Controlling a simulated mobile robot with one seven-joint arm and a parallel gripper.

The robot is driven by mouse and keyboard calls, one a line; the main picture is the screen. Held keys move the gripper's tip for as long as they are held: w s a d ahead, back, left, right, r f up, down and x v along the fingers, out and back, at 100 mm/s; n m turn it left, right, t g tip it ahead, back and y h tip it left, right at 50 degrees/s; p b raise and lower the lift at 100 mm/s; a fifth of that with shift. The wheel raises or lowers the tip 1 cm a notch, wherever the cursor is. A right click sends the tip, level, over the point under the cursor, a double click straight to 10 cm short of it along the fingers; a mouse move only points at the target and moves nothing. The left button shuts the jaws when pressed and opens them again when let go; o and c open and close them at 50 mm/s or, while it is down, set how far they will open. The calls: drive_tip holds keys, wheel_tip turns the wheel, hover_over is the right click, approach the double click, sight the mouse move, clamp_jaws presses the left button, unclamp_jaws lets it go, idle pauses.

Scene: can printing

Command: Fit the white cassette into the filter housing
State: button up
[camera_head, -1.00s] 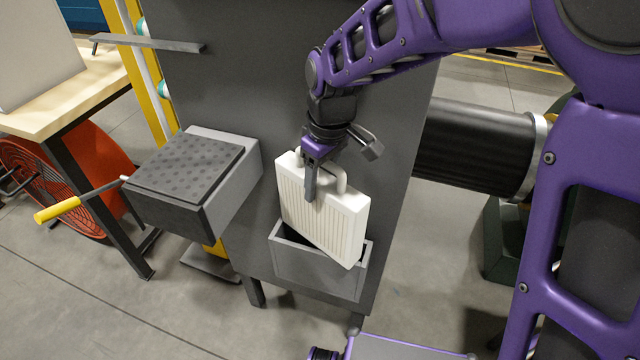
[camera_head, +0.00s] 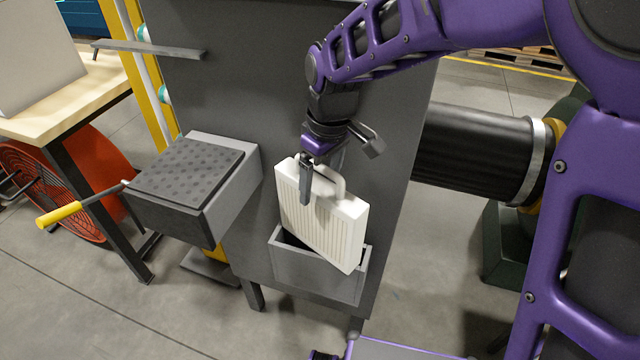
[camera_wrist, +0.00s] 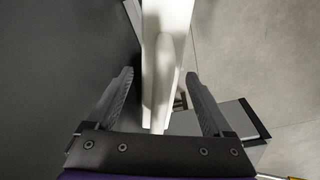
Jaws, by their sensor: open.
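The white cassette (camera_head: 322,222) has a ribbed front and a white handle on top. It sits tilted in the mouth of the grey open-topped filter housing (camera_head: 315,273), its right lower corner over the front rim. Most of the cassette stands above the housing. My gripper (camera_head: 312,182) is open at the top of the cassette, by its handle. In the wrist view my gripper (camera_wrist: 160,95) has its two fingers apart, with the white handle and edge of the cassette (camera_wrist: 168,50) between them and gaps on both sides. The cassette's lowest part is hidden inside the housing.
A dark grey panel (camera_head: 240,60) stands behind the housing. A grey box with a dark perforated lid (camera_head: 190,168) and a yellow-handled lever (camera_head: 60,213) is to the left. A black cylinder (camera_head: 475,150) lies to the right. The floor in front is clear.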

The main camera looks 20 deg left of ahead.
drive_tip(key=r, duration=0.3)
drive_tip(key=r+p, duration=0.1)
drive_tip(key=r, duration=0.3)
drive_tip(key=d+r, duration=0.1)
drive_tip(key=r, duration=0.2)
drive_tip(key=shift+s+d+r+p, duration=0.1)
drive_tip(key=shift+s+r+p, duration=0.1)
drive_tip(key=shift+s+p, duration=0.1)
